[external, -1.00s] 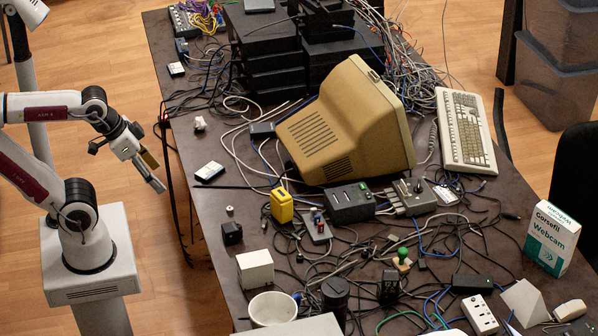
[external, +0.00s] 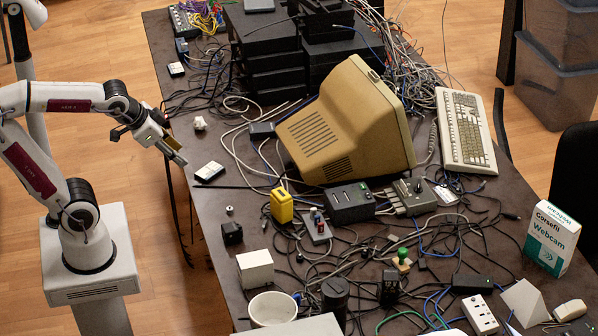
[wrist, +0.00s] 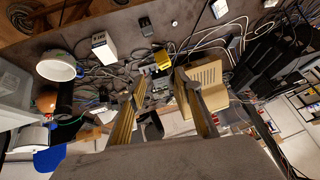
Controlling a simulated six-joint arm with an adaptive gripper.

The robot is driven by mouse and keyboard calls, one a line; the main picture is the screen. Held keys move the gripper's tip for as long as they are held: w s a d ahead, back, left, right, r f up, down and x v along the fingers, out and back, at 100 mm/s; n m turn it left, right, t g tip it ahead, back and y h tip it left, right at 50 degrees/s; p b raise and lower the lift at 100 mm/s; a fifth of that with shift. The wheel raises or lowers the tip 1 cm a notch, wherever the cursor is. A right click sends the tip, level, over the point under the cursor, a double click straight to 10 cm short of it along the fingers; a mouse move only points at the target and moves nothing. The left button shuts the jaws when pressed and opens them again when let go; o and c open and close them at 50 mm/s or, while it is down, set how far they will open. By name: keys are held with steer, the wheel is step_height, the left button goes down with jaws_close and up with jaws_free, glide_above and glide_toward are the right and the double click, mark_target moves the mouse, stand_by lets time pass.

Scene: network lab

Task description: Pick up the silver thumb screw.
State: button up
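The silver thumb screw (external: 229,211) is a tiny, pale metal piece on the dark table near its left edge, just behind a small black cube (external: 232,233). In the wrist view, a tiny bright spot that looks like the screw (wrist: 174,23) lies near the top, right of the black cube (wrist: 145,24). My gripper (external: 178,156) is above the table's left edge, behind and left of the screw and well apart from it. In the wrist view, my gripper (wrist: 160,77) has its two fingers spread with nothing held between them.
A white card-like box (external: 209,171) and a small white piece (external: 199,123) lie near the left edge. A yellow block (external: 281,205), a white box (external: 255,269), a beige monitor (external: 345,125) and many tangled cables stand around. The table around the screw is mostly bare.

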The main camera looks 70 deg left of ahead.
steer(key=w+a+f+m+t+y, duration=0.2)
steer(key=w+a, duration=1.1)
steer(key=a, duration=0.1)
steer(key=w+a+f+m+h, duration=0.1)
steer(key=w+a+f+m, duration=0.1)
steer(key=w+a+f, duration=0.6)
steer(key=s+f+m+h, duration=0.1)
steer(key=s+f+h, duration=0.1)
steer(key=f, duration=0.4)
steer(key=s+f+m+t+h, duration=0.1)
steer(key=s+f+h, duration=0.1)
steer(key=f, duration=0.5)
steer(key=s+f+m+t+h, duration=0.1)
steer(key=s+f+h, duration=0.1)
steer(key=f, duration=0.4)
steer(key=shift+s+f+h, duration=0.2)
steer(key=shift+f+h, duration=0.15)
steer(key=shift+h, duration=0.35)
steer(key=s+d+f+h, duration=0.2)
steer(key=s, duration=0.1)
steer(key=s+d+f+t+h, duration=0.1)
steer(key=shift+s+f, duration=0.1)
steer(key=shift+s, duration=0.3)
steer(key=shift+s+d+f+h, duration=0.1)
steer(key=shift+s+d+h, duration=0.15)
steer(key=shift+s+h, duration=0.1)
